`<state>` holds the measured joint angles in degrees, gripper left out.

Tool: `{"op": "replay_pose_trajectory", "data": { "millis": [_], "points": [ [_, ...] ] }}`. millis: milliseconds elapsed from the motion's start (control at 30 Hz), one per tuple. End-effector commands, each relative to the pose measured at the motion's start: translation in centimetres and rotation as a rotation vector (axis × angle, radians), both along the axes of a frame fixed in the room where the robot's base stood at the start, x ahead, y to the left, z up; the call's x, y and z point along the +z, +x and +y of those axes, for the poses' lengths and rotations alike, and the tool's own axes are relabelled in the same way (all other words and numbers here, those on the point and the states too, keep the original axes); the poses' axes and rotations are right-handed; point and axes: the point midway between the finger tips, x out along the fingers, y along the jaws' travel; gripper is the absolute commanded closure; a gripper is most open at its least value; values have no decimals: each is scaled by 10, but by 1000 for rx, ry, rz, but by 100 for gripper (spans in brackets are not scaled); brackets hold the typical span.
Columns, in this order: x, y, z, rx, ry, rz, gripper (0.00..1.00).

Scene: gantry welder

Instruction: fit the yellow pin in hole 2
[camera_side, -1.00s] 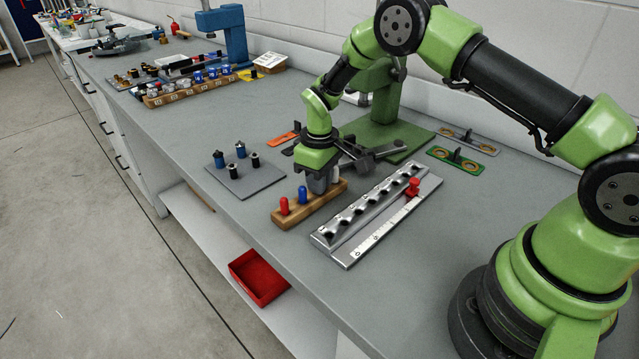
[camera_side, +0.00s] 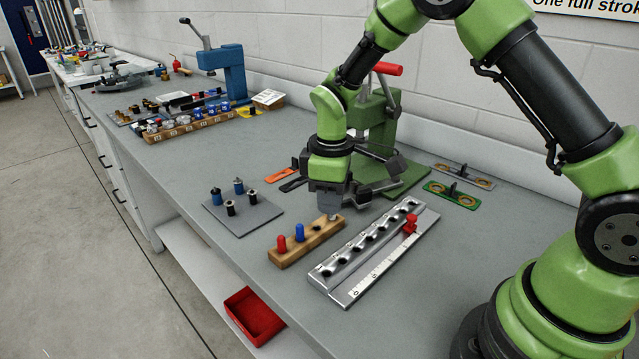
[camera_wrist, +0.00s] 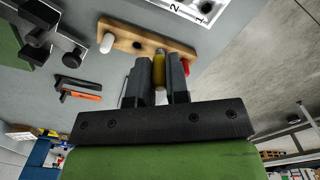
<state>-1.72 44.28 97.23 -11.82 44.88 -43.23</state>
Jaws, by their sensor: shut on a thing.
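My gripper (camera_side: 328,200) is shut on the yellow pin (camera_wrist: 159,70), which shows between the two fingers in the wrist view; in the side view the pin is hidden. The gripper hangs above the wooden block (camera_side: 290,254), at its far end. The block holds a red pin (camera_side: 281,244), a blue pin (camera_side: 300,233) and a white pin (camera_wrist: 107,42), with an empty hole (camera_wrist: 136,44) beside the white pin. The silver rail (camera_side: 322,283) with a row of dark holes lies right of the block; numbers 1 and 2 show on its plate (camera_wrist: 190,8) in the wrist view.
A red knob (camera_side: 410,225) stands on the rail's plate. A grey plate (camera_side: 243,222) with black and blue pegs lies left of the block. A green press (camera_side: 378,125) stands behind my gripper. Flat green and grey parts (camera_side: 452,197) lie to the right. A red bin (camera_side: 254,316) sits below the bench.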

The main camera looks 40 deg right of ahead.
Motion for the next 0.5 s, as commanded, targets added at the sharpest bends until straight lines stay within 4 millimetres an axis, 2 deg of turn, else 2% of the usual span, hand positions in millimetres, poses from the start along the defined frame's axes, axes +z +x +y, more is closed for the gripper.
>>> {"op": "replay_pose_trajectory", "data": {
  "millis": [100, 200, 500],
  "points": [
    [-3, -22, 6, 104, 1, 1, 100],
    [-5, -34, 8, 162, 1, -1, 100],
    [-18, -42, 10, 204, 2, 0, 100]
  ]
}}
